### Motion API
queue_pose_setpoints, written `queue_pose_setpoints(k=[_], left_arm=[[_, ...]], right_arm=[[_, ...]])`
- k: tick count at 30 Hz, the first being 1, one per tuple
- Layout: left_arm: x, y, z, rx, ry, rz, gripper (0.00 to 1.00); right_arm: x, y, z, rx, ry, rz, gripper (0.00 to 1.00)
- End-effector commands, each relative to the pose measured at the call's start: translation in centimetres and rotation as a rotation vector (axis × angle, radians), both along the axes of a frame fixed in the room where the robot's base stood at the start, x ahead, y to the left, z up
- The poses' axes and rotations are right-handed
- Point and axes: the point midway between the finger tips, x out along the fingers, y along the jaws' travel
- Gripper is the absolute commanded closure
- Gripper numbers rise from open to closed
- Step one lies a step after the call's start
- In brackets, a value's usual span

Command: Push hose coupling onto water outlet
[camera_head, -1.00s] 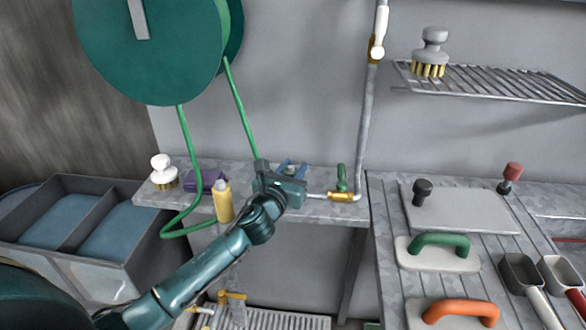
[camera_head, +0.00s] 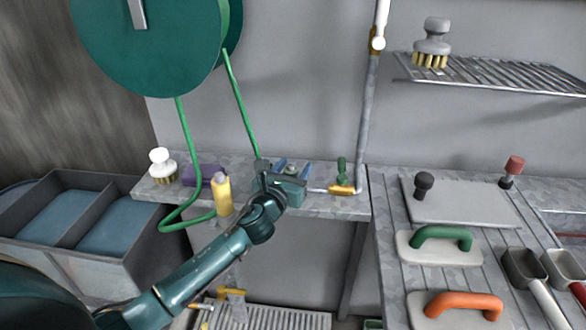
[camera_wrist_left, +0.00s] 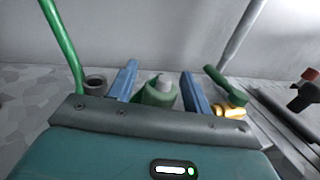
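The water outlet (camera_head: 318,190) is a short silver stub pointing left from a brass valve (camera_head: 343,190) with a green lever. My left gripper (camera_head: 293,168) is over the shelf just left of the stub. Its two blue fingers stand apart in the left wrist view (camera_wrist_left: 160,86). A green round piece with a pale top (camera_wrist_left: 160,92) shows between them; I cannot tell whether they touch it. A green hose runs down from the reel to beside a dark grey cylinder (camera_wrist_left: 95,84), likely the hose coupling, left of the fingers. My gripper body hides its lower part. My right gripper is not in view.
A yellow bottle (camera_head: 221,196), a purple block (camera_head: 205,175) and a white brush (camera_head: 161,166) stand left on the shelf (camera_head: 330,208). A green hose reel (camera_head: 150,45) hangs above. A vertical pipe (camera_head: 367,120) rises behind the valve. A bench with handled tools is at right.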

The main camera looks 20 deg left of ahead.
Motion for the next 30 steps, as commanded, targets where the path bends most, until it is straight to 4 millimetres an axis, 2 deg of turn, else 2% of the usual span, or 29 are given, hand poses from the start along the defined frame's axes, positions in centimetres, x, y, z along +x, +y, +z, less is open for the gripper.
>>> queue_pose_setpoints(k=[12,17,24,30], left_arm=[[-0.2,0.0,-0.1,0.001,0.002,0.0,0.45],[-3.1,0.0,-0.1,0.002,0.003,-0.002,0.45],[-8.8,0.0,-0.2,0.002,0.003,-0.003,0.45],[-12.0,0.1,-0.1,0.0,0.002,-0.001,0.45]], right_arm=[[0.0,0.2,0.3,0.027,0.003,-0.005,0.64],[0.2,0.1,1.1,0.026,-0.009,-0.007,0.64],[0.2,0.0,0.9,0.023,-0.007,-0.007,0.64],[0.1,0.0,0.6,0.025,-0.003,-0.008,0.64]])
